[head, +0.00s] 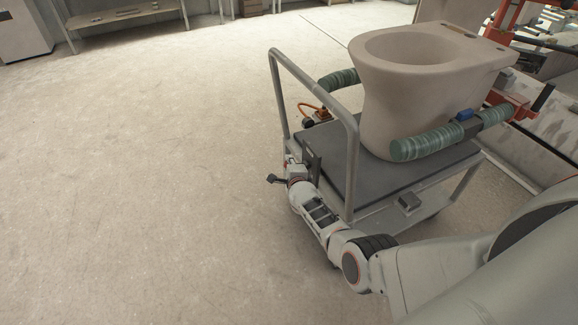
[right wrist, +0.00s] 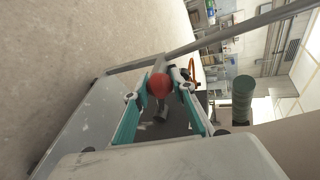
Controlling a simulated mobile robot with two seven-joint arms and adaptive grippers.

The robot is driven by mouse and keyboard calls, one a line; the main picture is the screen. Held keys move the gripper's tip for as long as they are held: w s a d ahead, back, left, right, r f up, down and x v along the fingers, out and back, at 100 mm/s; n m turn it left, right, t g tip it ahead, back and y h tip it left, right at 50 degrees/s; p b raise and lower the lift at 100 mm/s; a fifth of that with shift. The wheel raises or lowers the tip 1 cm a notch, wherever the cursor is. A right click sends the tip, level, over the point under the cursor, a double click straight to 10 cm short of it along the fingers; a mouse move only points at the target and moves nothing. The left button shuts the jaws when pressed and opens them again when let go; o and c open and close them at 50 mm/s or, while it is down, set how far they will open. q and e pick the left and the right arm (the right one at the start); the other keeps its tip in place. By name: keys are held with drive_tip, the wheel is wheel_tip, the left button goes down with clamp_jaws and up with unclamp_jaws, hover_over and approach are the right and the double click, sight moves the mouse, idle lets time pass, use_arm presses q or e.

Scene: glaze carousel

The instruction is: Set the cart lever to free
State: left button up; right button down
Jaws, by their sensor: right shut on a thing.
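The cart (head: 352,202) has a dark grey deck and a tubular metal handle frame at its left end. A small dark upright plate (head: 313,166) stands at that end. My right gripper (head: 281,172) is beside the plate, low at the handle end. In the right wrist view, the teal fingers of my right gripper (right wrist: 160,90) are shut on the lever's red knob (right wrist: 160,85). A short grey stem (right wrist: 162,113) shows near the knob. The lever is mostly hidden in the head view, and I cannot read its setting. My left gripper is not in view.
A pale toilet bowl (head: 407,85) stands on the cart, with green padded arms (head: 427,148) of an orange-red device against it. The handle frame (head: 351,165) rises right by my gripper. Open floor (head: 130,170) lies to the left. A metal bench (head: 120,17) stands at the back.

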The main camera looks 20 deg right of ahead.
drive_tip(key=shift+w+d+r+p, duration=0.1)
drive_tip(key=shift+d+r+p, duration=0.2)
drive_tip(key=shift+d+r, duration=0.35)
drive_tip(key=shift+r, duration=0.2)
drive_tip(key=c, duration=1.7)
unclamp_jaws()
drive_tip(key=shift+f, duration=0.1)
drive_tip(key=shift+a+f, duration=0.1)
drive_tip(key=shift+a, duration=0.05)
